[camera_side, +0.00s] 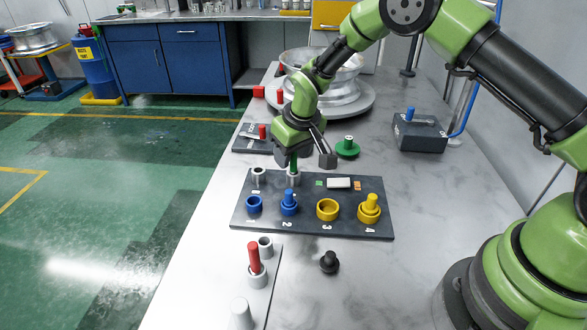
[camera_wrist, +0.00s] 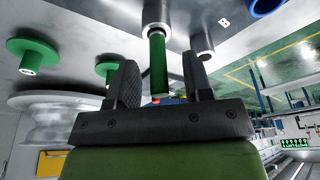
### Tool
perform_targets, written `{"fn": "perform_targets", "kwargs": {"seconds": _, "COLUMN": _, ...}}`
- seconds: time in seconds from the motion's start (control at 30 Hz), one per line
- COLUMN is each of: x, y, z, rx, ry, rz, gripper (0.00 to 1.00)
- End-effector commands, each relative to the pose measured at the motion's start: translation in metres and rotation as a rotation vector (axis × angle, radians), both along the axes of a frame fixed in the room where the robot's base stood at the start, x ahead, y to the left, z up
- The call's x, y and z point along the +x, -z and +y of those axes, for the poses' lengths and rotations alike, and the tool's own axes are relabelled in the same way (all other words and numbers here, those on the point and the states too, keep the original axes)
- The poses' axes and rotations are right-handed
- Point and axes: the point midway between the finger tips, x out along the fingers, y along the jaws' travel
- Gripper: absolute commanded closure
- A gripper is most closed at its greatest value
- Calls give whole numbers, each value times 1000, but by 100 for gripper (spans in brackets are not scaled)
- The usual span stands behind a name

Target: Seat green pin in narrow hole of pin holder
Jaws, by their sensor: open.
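The green pin (camera_side: 294,164) stands upright with one end in the right-hand of two grey sockets (camera_side: 293,179) at the back of the dark pin holder (camera_side: 310,230). In the wrist view the green pin (camera_wrist: 158,66) runs between my fingers, and its far end meets a grey socket (camera_wrist: 156,29). My gripper (camera_side: 304,158) is open around the pin, with a finger on each side and gaps visible in the wrist view (camera_wrist: 162,72). The other grey socket (camera_side: 258,176) is to the left. I cannot tell how deep the pin sits.
The holder also bears blue and yellow rings and stepped parts (camera_side: 369,209). A red pin (camera_side: 254,258) stands in a grey sleeve in front. A black knob (camera_side: 329,262), a green disc (camera_side: 348,148), a dark block (camera_side: 420,134) and a large wheel (camera_side: 330,88) surround it. The right tabletop is clear.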

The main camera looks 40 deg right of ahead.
Motion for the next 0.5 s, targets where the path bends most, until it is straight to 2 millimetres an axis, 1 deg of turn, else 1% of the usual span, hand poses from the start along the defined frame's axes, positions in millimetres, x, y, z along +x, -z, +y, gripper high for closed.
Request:
{"fn": "perform_targets", "kwargs": {"seconds": 0.03, "x": 1, "y": 4, "z": 0, "rx": 0, "ry": 1, "rz": 1, "gripper": 54}}
{"fn": "perform_targets", "kwargs": {"seconds": 0.1, "x": 1, "y": 6, "z": 0, "rx": 1, "ry": 1, "rz": 1, "gripper": 54}}
{"fn": "perform_targets", "kwargs": {"seconds": 0.27, "x": 2, "y": 6, "z": 0, "rx": 1, "ry": 1, "rz": 0, "gripper": 54}}
{"fn": "perform_targets", "kwargs": {"seconds": 0.3, "x": 2, "y": 6, "z": 0, "rx": 1, "ry": 1, "rz": 0, "gripper": 56}}
{"fn": "perform_targets", "kwargs": {"seconds": 0.37, "x": 2, "y": 6, "z": 0, "rx": 1, "ry": 1, "rz": 0, "gripper": 70}}
{"fn": "perform_targets", "kwargs": {"seconds": 0.4, "x": 2, "y": 6, "z": 0, "rx": 1, "ry": 1, "rz": 0, "gripper": 79}}
{"fn": "perform_targets", "kwargs": {"seconds": 0.5, "x": 2, "y": 6, "z": 0, "rx": 1, "ry": 1, "rz": 0, "gripper": 100}}
